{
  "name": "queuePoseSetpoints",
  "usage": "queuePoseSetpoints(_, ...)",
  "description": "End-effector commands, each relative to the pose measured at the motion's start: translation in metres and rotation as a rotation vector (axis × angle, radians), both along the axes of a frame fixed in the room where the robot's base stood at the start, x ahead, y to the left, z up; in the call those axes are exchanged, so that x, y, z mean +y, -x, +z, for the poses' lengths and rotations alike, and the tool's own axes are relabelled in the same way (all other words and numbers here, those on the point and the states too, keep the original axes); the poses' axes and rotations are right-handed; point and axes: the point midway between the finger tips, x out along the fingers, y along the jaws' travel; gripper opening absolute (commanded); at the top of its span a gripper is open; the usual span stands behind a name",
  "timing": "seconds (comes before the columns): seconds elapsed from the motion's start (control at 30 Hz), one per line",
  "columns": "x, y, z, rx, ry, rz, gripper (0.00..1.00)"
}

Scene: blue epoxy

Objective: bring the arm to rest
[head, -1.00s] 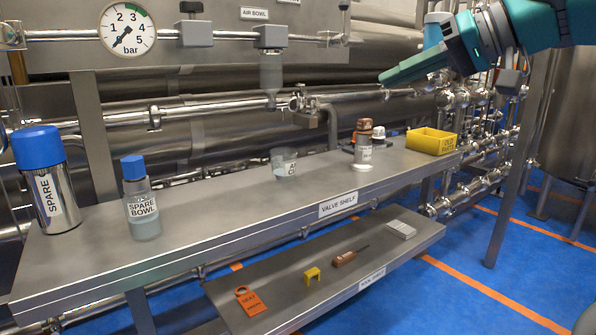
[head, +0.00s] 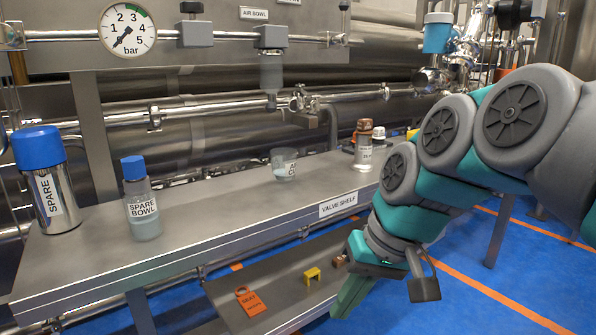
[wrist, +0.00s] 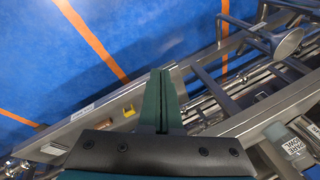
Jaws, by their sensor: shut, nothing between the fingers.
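My gripper (head: 348,298) hangs low at the front edge of the lower shelf in the head view, pointing down. Its green fingers are together with nothing between them. In the wrist view my gripper (wrist: 163,78) also shows shut and empty, with the blue floor and shelf edges beyond its tips. My teal and grey arm covers the right part of the head view and hides the right ends of both shelves.
The valve shelf (head: 220,210) holds a spare canister (head: 45,190), a spare bowl (head: 141,205), a clear cup (head: 284,165) and a copper-topped bottle (head: 363,150). The lower shelf (head: 275,270) holds an orange tag (head: 250,301) and a yellow clip (head: 312,275). Blue floor (head: 480,290) lies right.

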Motion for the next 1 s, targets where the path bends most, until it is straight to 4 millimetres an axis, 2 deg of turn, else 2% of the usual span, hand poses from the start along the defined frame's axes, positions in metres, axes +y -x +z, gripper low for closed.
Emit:
queuePoseSetpoints(0.03, -0.005, 0.016, -0.021, 0.032, 0.037, -0.009, 0.0)
queuePoseSetpoints(0.2, -0.031, 0.07, -0.087, 0.138, 0.169, -0.042, 0.0)
queuePoseSetpoints(0.3, -0.048, 0.103, -0.12, 0.195, 0.239, -0.062, 0.0)
queuePoseSetpoints(0.43, -0.067, 0.139, -0.152, 0.256, 0.306, -0.083, 0.0)
queuePoseSetpoints(0.53, -0.077, 0.156, -0.166, 0.282, 0.336, -0.095, 0.0)
queuePoseSetpoints(0.63, -0.082, 0.165, -0.172, 0.295, 0.351, -0.099, 0.0)
queuePoseSetpoints(1.0, -0.083, 0.166, -0.173, 0.297, 0.353, -0.1, 0.0)
